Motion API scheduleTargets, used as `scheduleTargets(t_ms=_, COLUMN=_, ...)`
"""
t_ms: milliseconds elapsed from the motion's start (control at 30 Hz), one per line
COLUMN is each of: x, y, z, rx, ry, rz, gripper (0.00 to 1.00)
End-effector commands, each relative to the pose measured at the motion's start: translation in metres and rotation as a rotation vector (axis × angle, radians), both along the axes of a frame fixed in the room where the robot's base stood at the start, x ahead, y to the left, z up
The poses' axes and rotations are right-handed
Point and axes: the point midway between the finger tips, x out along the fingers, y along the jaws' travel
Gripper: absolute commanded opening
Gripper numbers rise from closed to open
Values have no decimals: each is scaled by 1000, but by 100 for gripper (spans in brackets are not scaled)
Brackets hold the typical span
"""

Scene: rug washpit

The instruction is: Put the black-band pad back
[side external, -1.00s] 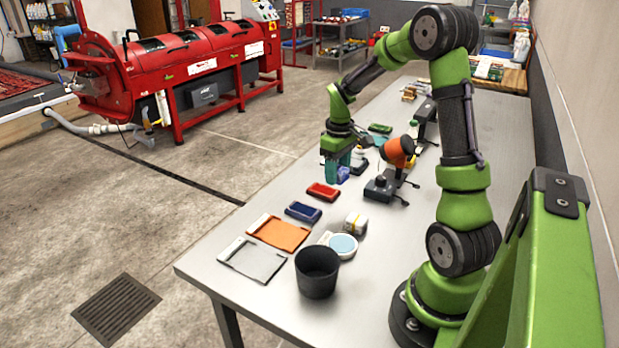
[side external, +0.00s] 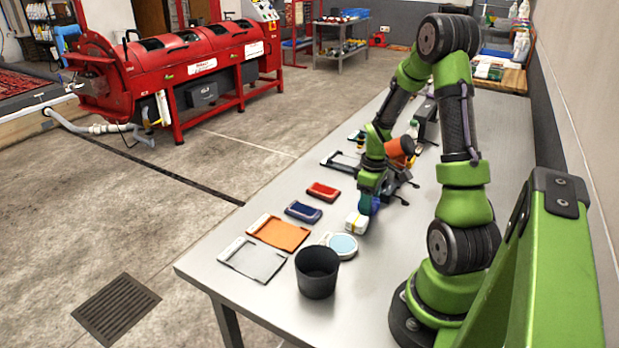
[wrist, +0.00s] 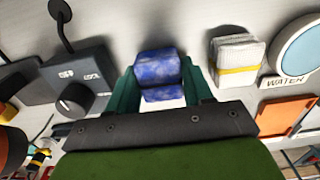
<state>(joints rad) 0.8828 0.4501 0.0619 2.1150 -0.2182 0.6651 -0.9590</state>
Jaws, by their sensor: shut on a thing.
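My gripper (side external: 368,208) is low over the table, beside the white pad stack with a yellow band (side external: 355,223). It is shut on a blue mottled block (wrist: 160,72), which sits between the green fingers in the wrist view. No black band can be made out on this block. The yellow-banded stack also shows right of the fingers in the wrist view (wrist: 238,60), apart from them. A pale tray with dark edges (side external: 341,159) lies behind my gripper, partly hidden by the arm. I cannot tell which thing is the black-band pad.
A round water dish (side external: 343,246), a black bin (side external: 317,272), an orange tray (side external: 280,233) and a grey tray (side external: 253,261) stand nearer the camera. Blue (side external: 303,212) and red (side external: 323,192) pads lie to the left. A dark knob box (wrist: 75,88) is close left of the fingers.

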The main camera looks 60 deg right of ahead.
Motion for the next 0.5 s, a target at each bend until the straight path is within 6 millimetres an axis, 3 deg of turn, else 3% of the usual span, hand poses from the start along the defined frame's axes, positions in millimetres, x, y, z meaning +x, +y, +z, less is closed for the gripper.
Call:
scheduleTargets(t_ms=400, x=0, y=0, z=-7, rx=0, ry=0, rz=0, gripper=26)
scheduleTargets(t_ms=433, x=0, y=0, z=-7, rx=0, ry=-1, rz=-1, gripper=54)
scheduleTargets(t_ms=500, x=0, y=0, z=-7, rx=0, ry=-1, rz=-1, gripper=64)
